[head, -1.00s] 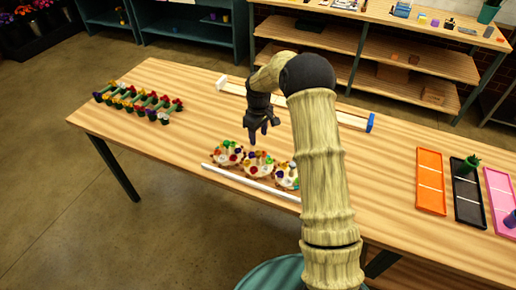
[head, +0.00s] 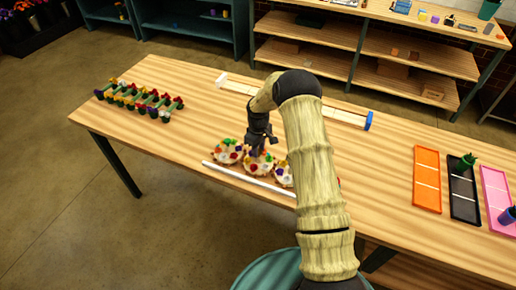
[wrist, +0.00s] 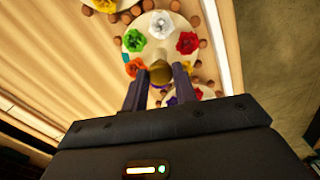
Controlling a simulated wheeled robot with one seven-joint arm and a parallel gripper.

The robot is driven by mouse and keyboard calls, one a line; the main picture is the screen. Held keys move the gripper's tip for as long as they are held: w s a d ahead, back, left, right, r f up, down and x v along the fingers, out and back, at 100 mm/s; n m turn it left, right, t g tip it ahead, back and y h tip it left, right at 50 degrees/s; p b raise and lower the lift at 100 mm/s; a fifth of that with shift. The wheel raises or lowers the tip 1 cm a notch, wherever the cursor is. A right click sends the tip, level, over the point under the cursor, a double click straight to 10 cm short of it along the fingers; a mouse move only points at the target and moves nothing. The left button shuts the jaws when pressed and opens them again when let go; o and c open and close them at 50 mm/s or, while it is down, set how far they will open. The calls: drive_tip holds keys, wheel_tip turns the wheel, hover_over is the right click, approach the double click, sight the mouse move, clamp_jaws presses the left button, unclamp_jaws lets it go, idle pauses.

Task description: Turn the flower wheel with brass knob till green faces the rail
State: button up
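Three round flower wheels stand in a row on the table. The middle flower wheel (head: 247,169) is under my gripper (head: 258,152). In the wrist view the wheel (wrist: 158,22) carries white, green, red, orange and purple flowers around a brass knob (wrist: 160,74). My gripper (wrist: 160,78) has its two fingers on either side of the knob, with small gaps showing; contact is unclear. The green flower (wrist: 136,41) is on the left side of the wheel, away from the white rail (wrist: 221,60), which runs along the right. The head view shows the rail (head: 248,180) in front of the wheels.
The neighbouring wheels (head: 227,152) stand close on both sides, the right one partly behind my arm. A rack of flowers (head: 140,100) is at the far left. A long blue-ended rail (head: 348,117) lies behind. Orange (head: 427,180), black and pink trays are at right.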

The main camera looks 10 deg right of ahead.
drive_tip(key=c, duration=0.4)
drive_tip(key=shift+m+b, duration=0.4)
drive_tip(key=m+b, duration=0.2)
drive_tip(key=m, duration=0.1)
drive_tip(key=shift+f, duration=0.1)
drive_tip(key=m+b, duration=0.2)
drive_tip(key=m, duration=0.2)
drive_tip(key=shift+m, duration=0.4)
drive_tip(key=m+b, duration=0.1)
drive_tip(key=m, duration=0.3)
drive_tip(key=shift+m+b, duration=0.3)
drive_tip(key=m, duration=1)
drive_tip(key=shift+a+r+m, duration=0.1)
drive_tip(key=shift+r+m, duration=0.1)
drive_tip(key=shift+m, duration=0.1)
drive_tip(key=shift+w, duration=0.1)
